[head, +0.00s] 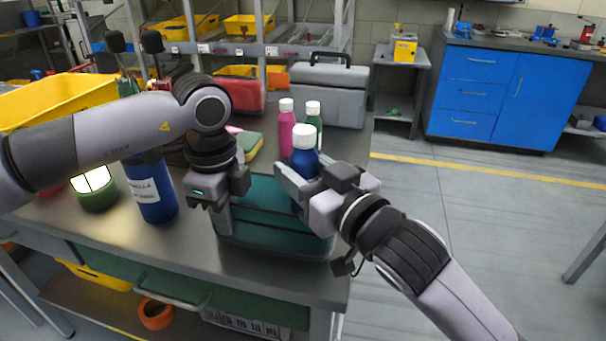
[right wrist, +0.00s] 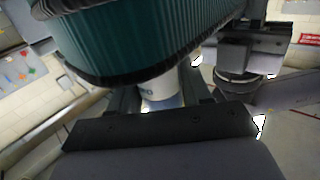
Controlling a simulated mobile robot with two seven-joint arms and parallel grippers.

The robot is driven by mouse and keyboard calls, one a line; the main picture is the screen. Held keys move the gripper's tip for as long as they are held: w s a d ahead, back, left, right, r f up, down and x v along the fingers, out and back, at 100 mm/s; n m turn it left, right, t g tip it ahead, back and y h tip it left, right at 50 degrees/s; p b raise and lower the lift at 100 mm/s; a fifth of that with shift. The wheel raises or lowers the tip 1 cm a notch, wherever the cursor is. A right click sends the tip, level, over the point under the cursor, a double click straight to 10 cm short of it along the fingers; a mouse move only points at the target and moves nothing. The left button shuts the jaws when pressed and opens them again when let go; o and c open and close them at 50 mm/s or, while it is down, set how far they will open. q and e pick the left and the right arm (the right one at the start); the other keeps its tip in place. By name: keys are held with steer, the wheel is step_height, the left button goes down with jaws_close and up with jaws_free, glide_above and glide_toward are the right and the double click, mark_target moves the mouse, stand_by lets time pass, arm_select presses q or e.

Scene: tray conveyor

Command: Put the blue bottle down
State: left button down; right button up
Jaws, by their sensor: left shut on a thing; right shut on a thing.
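The blue bottle (head: 305,160) with a white cap stands roughly upright in my right gripper (head: 291,186), which is shut on it. In the right wrist view, a white and blue part of the bottle (right wrist: 160,92) shows between the fingers, close to the teal tote (right wrist: 140,45). The head view shows the bottle over the right part of the teal tote (head: 275,245); its base is hidden. My left gripper (head: 216,212) points down at the tote's left end and is shut on its rim.
A pink bottle (head: 287,125) and a green bottle (head: 314,117) stand behind the blue one. Open floor lies to the right.

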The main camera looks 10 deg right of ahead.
steer(key=shift+f, duration=0.35)
steer(key=shift+f, duration=0.15)
steer(key=shift+f, duration=0.35)
steer(key=shift+f, duration=0.1)
steer(key=o, duration=1.1)
steer(key=shift+o, duration=0.2)
